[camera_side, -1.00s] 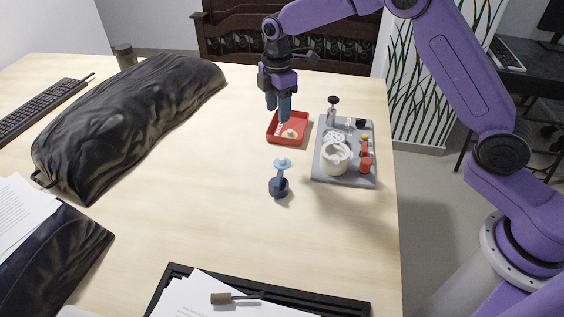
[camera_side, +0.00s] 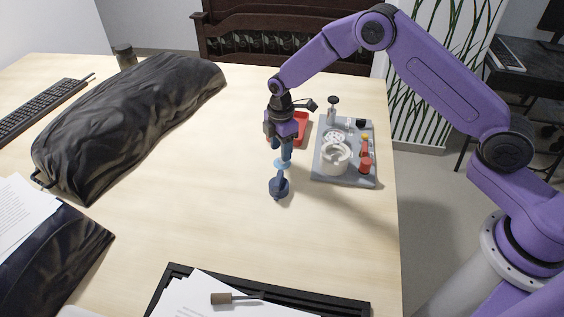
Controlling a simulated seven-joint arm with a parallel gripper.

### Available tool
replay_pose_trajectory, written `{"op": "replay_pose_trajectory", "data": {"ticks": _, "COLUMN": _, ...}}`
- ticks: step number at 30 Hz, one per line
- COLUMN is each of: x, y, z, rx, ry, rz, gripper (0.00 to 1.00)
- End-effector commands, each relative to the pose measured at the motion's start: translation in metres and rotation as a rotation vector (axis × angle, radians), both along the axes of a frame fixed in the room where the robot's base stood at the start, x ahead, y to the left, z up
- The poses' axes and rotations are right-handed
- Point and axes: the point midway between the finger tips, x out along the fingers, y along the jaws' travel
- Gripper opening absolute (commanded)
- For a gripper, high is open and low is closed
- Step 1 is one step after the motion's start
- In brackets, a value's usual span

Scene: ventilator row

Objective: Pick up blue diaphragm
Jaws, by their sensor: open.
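The blue diaphragm (camera_side: 280,164) is a small light blue disc on top of a dark blue stand (camera_side: 278,186) on the table. The fingers partly hide the disc. My gripper (camera_side: 281,158) points down at the disc, with its fingertips close around or just above it; I cannot tell whether they touch it. It is open.
A red tray (camera_side: 301,130) lies just behind my gripper, partly hidden by it. A grey board (camera_side: 322,172) with a white round housing (camera_side: 336,158) and several small parts is to the right. A black bag (camera_side: 130,120) lies at the left.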

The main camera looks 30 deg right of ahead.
Motion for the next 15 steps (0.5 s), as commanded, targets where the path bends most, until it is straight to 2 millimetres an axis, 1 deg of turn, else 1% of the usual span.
{"op": "replay_pose_trajectory", "data": {"ticks": 1, "x": -0.002, "y": -0.003, "z": -0.009, "rx": -0.002, "ry": 0.004, "rz": 0.0, "gripper": 0.49}}
{"op": "replay_pose_trajectory", "data": {"ticks": 3, "x": -0.002, "y": -0.004, "z": -0.018, "rx": -0.001, "ry": 0.003, "rz": 0.0, "gripper": 0.49}}
{"op": "replay_pose_trajectory", "data": {"ticks": 6, "x": -0.002, "y": -0.003, "z": -0.028, "rx": -0.001, "ry": 0.003, "rz": 0.0, "gripper": 0.49}}
{"op": "replay_pose_trajectory", "data": {"ticks": 9, "x": -0.001, "y": -0.003, "z": -0.032, "rx": 0.0, "ry": 0.001, "rz": 0.0, "gripper": 0.49}}
{"op": "replay_pose_trajectory", "data": {"ticks": 15, "x": -0.001, "y": -0.003, "z": -0.032, "rx": 0.0, "ry": 0.0, "rz": 0.0, "gripper": 0.49}}
